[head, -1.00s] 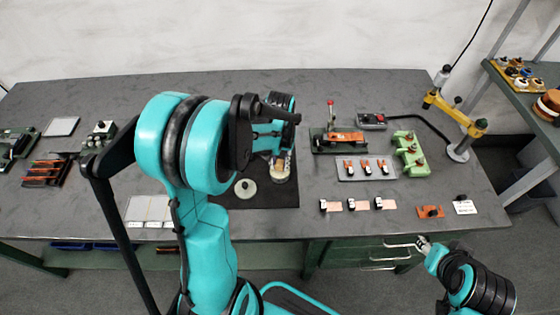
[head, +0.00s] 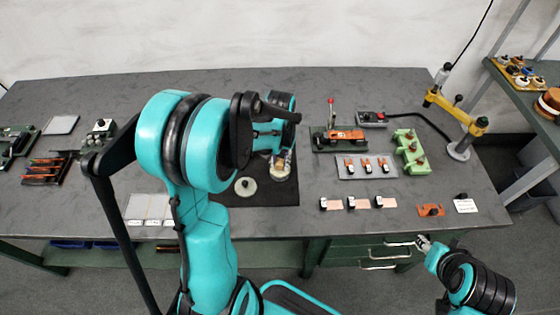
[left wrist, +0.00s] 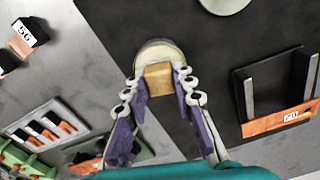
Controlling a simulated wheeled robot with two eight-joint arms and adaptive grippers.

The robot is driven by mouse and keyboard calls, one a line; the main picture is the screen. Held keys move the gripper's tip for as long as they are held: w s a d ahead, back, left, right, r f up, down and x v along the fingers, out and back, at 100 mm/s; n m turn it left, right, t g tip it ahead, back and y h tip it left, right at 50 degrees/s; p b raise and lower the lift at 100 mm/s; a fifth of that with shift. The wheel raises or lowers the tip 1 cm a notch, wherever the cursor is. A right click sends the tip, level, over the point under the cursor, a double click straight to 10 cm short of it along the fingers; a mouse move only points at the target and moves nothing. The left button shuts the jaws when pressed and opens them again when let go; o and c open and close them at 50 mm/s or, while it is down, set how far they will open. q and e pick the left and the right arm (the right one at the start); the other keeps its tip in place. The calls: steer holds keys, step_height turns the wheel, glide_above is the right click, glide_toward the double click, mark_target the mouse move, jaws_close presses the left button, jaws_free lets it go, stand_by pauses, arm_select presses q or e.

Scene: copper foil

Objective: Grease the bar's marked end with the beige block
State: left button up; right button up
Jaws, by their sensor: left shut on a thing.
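My left gripper (left wrist: 160,92) is shut on the beige block (left wrist: 158,77), a small squared piece between its fingers. In the left wrist view the block overlaps a round pale dish (left wrist: 155,50); I cannot tell whether they touch. The same dish stands on the black mat in the head view (head: 280,172), under my left gripper (head: 281,150). I cannot single out the bar with a marked end; part of the table is hidden behind my left arm. My right gripper (head: 422,243) hangs off the table's front edge; its jaws are too small to read.
A round pale lid with a knob (head: 245,187) lies left of the dish. A green clamp fixture (head: 326,144), grey tray (head: 345,172) and green block (head: 410,155) stand to the right.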

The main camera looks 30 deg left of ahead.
mark_target(280, 162)
arm_select(q)
steer(key=shift+f+b, duration=0.4)
stand_by(1.3)
step_height(280, 162, up, 7)
steer(key=p, duration=0.5)
stand_by(0.3)
stand_by(0.4)
